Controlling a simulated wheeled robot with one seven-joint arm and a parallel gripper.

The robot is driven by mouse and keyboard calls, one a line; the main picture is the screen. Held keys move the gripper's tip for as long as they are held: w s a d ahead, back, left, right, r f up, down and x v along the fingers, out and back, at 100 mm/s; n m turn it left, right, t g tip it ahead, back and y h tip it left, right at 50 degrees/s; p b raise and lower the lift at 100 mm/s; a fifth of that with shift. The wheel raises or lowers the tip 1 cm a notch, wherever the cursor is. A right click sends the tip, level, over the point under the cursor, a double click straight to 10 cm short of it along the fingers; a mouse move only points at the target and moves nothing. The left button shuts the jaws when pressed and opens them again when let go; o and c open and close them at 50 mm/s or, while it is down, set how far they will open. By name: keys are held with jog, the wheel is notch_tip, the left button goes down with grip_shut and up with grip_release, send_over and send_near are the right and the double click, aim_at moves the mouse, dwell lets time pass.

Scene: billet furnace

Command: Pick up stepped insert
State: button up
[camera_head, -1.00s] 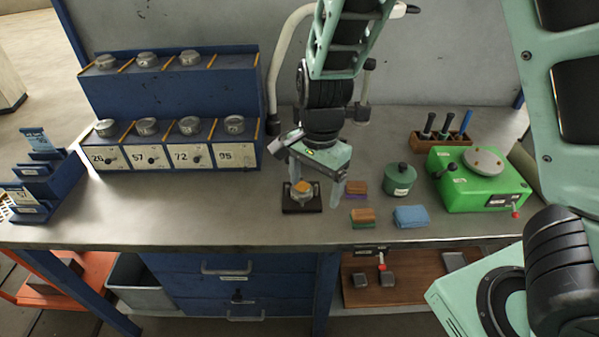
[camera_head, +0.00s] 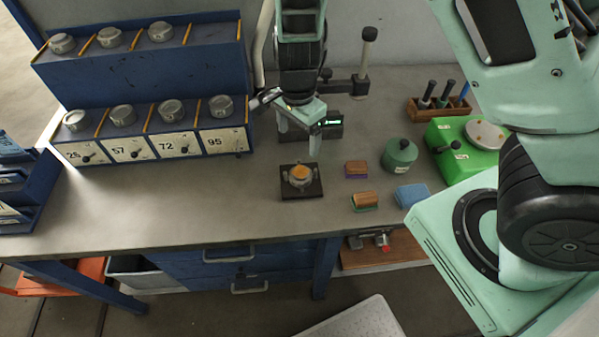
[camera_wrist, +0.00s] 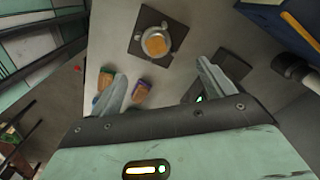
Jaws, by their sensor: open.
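A small round metal piece with an orange top (camera_head: 300,174) stands on a square black plate (camera_head: 287,191) on the bench; I cannot tell for certain whether it is the stepped insert. Several round grey metal pieces, one of them here (camera_head: 171,111), sit in the slots of a blue rack. My gripper (camera_head: 299,147) is open and empty, fingers pointing down, apart from and behind the plate in the head view. In the wrist view the orange-topped piece (camera_wrist: 156,42) lies beyond the fingertips, between their lines, and nothing is between the fingers.
A wooden holder (camera_head: 438,109) is farther back. The bench left of the plate is clear.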

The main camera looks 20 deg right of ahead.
send_over(301, 171)
jog(key=f, duration=0.6)
jog(key=shift+w+a+f, duration=0.2)
jog(key=shift+w+f, duration=0.05)
jog(key=shift+w, duration=0.05)
jog(key=shift+s+d+f+p, duration=0.1)
jog(key=shift+f+p, duration=0.1)
jog(key=shift+f, duration=0.7)
jog(key=shift+s+f+p, duration=0.15)
jog(key=shift+f, duration=0.75)
jog(key=shift+s+d+f+p, duration=0.1)
jog(key=shift+f+p, duration=0.1)
jog(key=shift+f, duration=0.7)
jog(key=shift+r, duration=0.1)
jog(key=c, duration=1.5)
